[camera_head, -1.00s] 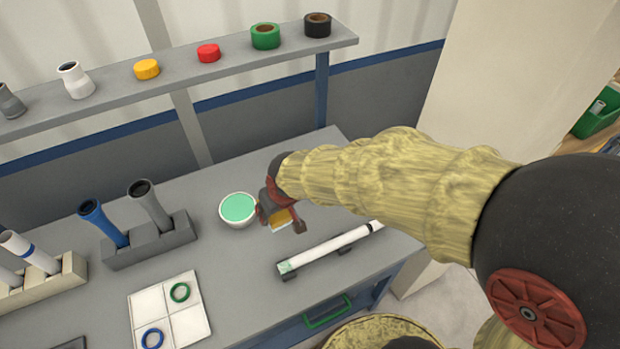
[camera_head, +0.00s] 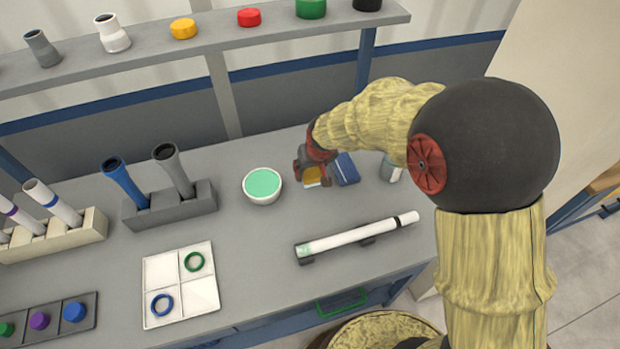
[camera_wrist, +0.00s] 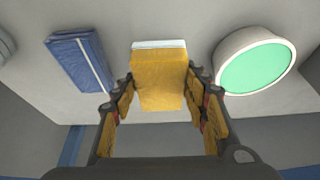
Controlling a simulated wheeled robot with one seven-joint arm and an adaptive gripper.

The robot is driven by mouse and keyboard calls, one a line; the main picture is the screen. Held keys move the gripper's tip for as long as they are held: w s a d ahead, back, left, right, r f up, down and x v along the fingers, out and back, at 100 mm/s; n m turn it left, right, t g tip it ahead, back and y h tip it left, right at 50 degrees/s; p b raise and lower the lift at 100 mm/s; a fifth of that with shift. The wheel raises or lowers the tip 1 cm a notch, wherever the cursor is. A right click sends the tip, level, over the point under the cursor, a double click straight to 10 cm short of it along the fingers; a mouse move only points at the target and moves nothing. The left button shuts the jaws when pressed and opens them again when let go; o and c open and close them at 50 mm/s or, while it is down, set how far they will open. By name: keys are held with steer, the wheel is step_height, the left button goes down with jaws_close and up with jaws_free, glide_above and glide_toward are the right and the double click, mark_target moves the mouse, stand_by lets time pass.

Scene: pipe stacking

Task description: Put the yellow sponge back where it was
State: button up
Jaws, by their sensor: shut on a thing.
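The yellow sponge (camera_wrist: 160,82) has a pale layer along one edge and sits between my gripper's fingers in the wrist view. My gripper (camera_head: 312,182) is shut on it, over the back part of the grey table. In the head view only part of the sponge (camera_head: 312,177) shows below the fingers. It is at or just above the table surface; I cannot tell if it touches. It is between a white bowl with green content (camera_head: 262,186) on the left and a folded blue cloth (camera_head: 346,168) on the right.
A white pipe (camera_head: 358,236) lies on dark supports in front. A pale cup-like object (camera_head: 391,170) stands right of the cloth. A grey pipe holder (camera_head: 170,204) and a white tray with rings (camera_head: 181,285) are to the left. A shelf (camera_head: 270,33) runs behind.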

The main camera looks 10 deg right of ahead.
mark_target(310, 175)
steer(key=shift+w+f, duration=0.6)
steer(key=shift+f, duration=0.15)
steer(key=shift+w+f+b, duration=0.2)
steer(key=shift+f+b, duration=0.9)
steer(key=shift+f, duration=0.6)
steer(key=shift+d, duration=0.1)
steer(key=shift+f, duration=0.15)
steer(key=o, duration=1)
steer(key=shift+o, duration=0.5)
